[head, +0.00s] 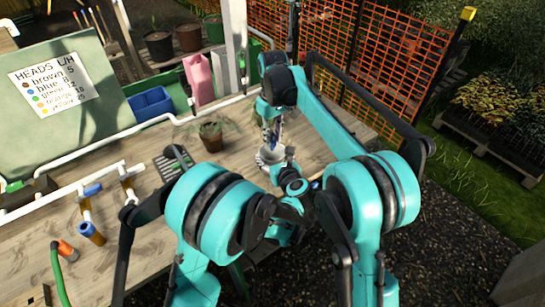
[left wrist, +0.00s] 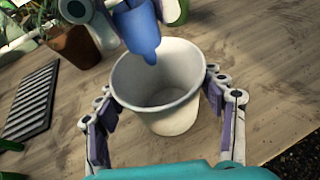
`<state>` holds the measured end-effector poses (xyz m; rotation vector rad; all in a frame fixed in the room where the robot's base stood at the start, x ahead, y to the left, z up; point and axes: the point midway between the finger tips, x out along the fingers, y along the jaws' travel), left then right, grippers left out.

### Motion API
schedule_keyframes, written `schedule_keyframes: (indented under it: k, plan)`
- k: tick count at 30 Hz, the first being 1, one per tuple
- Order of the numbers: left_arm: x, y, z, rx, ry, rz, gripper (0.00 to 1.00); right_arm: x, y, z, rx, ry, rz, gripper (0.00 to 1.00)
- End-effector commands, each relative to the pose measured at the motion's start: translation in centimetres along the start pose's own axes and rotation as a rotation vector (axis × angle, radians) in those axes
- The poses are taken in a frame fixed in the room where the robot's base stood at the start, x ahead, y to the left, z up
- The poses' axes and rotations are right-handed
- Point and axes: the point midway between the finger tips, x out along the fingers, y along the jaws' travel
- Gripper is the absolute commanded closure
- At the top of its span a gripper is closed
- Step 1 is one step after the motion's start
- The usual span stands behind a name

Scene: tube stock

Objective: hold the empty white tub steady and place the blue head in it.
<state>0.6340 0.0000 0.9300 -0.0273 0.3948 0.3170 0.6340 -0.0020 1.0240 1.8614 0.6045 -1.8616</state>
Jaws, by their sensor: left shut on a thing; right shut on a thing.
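The white tub (left wrist: 172,122) stands upright on the wooden bench in the left wrist view, its inside empty. It also shows small in the head view (head: 268,158). My left gripper (left wrist: 160,92) is shut on the tub, one finger against each side. The blue head (left wrist: 140,34) hangs over the tub's far rim, its narrow tip pointing down. My right gripper (left wrist: 124,8) is shut on the blue head, and only part of that gripper shows at the top edge. In the head view, my arms hide much of both grippers.
A potted plant (head: 211,138) and a dark slotted tray (left wrist: 32,102) lie left of the tub. A white pipe with hanging coloured heads (head: 90,190) and a blue bin (head: 150,103) are farther left. An orange mesh fence (head: 385,50) stands behind. The bench right of the tub is clear.

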Motion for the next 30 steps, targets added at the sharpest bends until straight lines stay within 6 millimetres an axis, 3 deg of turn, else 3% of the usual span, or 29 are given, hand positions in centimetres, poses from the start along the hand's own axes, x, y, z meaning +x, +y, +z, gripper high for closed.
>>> schedule_keyframes:
  k: [9, 19, 20, 22, 30]
  plan:
    - [0.0, 0.0, 0.0, 0.0, 0.0, 0.0, 0.6, 2.1, 0.0, 0.0, 0.0, 0.0, 0.0, 0.92]
    - [0.0, 0.0, 0.0, 0.0, 0.0, 0.0, 0.6, 2.4, 0.0, 0.0, 0.0, 0.0, 0.0, 0.92]
    - [0.0, 0.0, 0.0, 0.0, 0.0, 0.0, 0.6, 2.4, 0.0, 0.0, 0.0, 0.0, 0.0, 0.75]
    - [0.0, 0.0, 0.0, 0.0, 0.0, 0.0, 0.6, 2.4, 0.0, 0.0, 0.0, 0.0, 0.0, 0.56]
    - [0.0, 0.0, 0.0, 0.0, 0.0, 0.0, 0.6, 2.4, 0.0, 0.0, 0.0, 0.0, 0.0, 0.53]
